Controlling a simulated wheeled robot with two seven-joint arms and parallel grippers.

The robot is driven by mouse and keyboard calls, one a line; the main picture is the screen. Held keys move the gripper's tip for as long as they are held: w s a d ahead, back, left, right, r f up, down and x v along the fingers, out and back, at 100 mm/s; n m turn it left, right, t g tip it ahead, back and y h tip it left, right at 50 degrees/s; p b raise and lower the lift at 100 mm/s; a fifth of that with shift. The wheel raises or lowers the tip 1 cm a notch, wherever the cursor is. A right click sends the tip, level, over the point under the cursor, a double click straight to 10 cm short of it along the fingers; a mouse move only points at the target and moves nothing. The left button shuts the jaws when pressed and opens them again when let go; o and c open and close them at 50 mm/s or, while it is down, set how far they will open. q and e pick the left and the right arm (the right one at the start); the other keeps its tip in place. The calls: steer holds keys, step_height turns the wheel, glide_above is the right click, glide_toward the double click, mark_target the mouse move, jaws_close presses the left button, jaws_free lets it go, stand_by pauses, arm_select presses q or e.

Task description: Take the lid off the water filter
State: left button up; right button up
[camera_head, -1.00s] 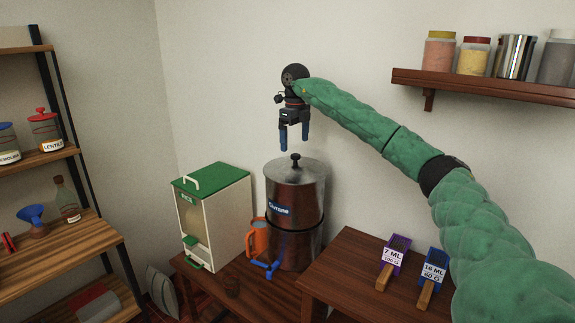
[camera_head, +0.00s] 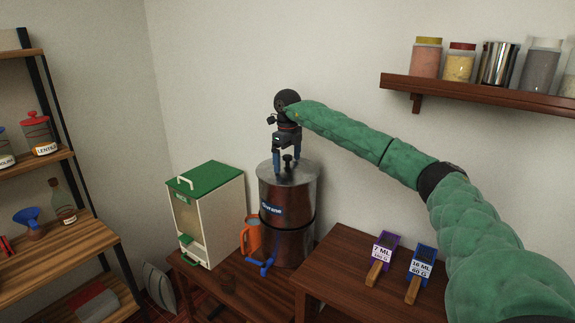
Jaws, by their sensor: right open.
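The water filter (camera_head: 287,212) is a brown metallic cylinder with a blue tap (camera_head: 262,265) low at its front. Its silvery lid (camera_head: 306,178) is seated on top, with a black knob (camera_head: 287,160) at the centre. My right gripper (camera_head: 286,165) points straight down over the lid, its two blue fingers open on either side of the knob. Whether the fingers touch the knob or the lid cannot be told from here. My left gripper is not in view.
A white and green dispenser box (camera_head: 215,219) stands left of the filter, with an orange mug (camera_head: 251,236) between them. Two labelled scoops, purple (camera_head: 384,252) and blue (camera_head: 422,265), lie on the right table (camera_head: 340,267). A jar shelf (camera_head: 460,92) hangs on the wall at the upper right.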

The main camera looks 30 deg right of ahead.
steer(key=shift+w+f, duration=0.1)
steer(key=shift+f, duration=0.3)
steer(key=shift+r, duration=0.1)
steer(key=shift+c, duration=1.1)
steer(key=c, duration=0.7)
steer(key=shift+o, duration=0.2)
